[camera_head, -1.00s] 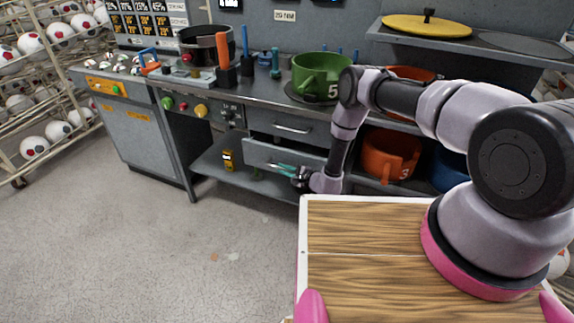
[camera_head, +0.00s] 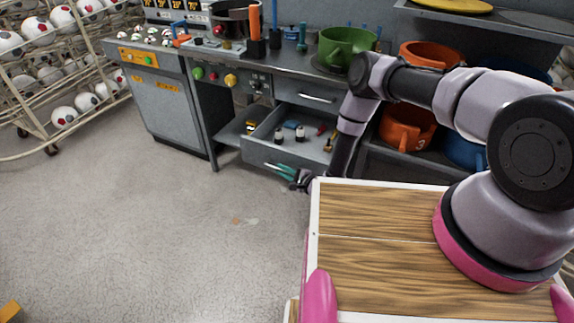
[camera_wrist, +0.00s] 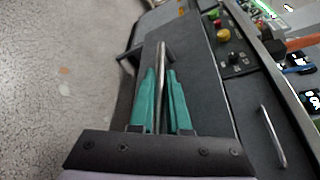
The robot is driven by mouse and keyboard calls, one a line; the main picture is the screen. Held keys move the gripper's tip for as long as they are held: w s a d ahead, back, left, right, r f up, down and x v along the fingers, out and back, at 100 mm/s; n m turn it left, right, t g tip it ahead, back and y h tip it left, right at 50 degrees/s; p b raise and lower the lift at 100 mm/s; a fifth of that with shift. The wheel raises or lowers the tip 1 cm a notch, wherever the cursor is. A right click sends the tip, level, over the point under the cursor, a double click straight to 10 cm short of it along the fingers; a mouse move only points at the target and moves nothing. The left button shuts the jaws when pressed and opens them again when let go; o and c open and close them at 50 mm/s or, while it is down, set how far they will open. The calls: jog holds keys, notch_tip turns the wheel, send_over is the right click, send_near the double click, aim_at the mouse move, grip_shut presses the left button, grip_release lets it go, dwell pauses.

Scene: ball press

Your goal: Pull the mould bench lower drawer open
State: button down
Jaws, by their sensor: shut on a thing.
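The mould bench lower drawer (camera_head: 256,151) stands pulled out from under the bench, with small bottles and a red item visible inside. My gripper (camera_head: 280,170), with teal fingers, is at the front of this drawer. In the wrist view my gripper (camera_wrist: 160,75) has one finger on each side of the metal bar handle (camera_wrist: 161,54) and is shut on it. My arm hides the drawer's right part.
The upper drawer (camera_head: 300,93) above is shut. Orange pots (camera_head: 405,133) and a blue pot (camera_head: 466,152) sit on the lower shelf at right. A green pot (camera_head: 345,47) stands on the bench top. The floor (camera_head: 180,230) in front is clear.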

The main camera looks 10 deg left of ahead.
jog(key=shift+s+a, duration=0.25)
jog(key=shift+s, duration=0.55)
jog(key=c, duration=0.9)
grip_release()
jog(key=v, duration=1)
jog(key=shift+s+d+r, duration=0.15)
jog(key=shift+s+d, duration=0.1)
jog(key=shift+d, duration=0.05)
